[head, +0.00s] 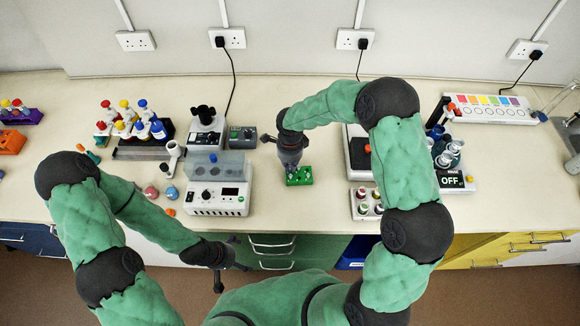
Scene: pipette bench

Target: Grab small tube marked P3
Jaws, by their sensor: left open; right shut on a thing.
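My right gripper (291,168) points down over the small green rack (305,177) at the middle front of the bench. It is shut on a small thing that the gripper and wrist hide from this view. No P3 marking is readable, and I cannot tell which small tube is which. My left gripper (229,275) is open and empty, low in front of the bench's front edge, away from the rack.
A white device with a display (217,198) stands left of the green rack. A holder with several small vials (361,208) stands to its right. A rack of pipettes or bottles with coloured caps (128,148) is further left. Bare bench lies around the green rack.

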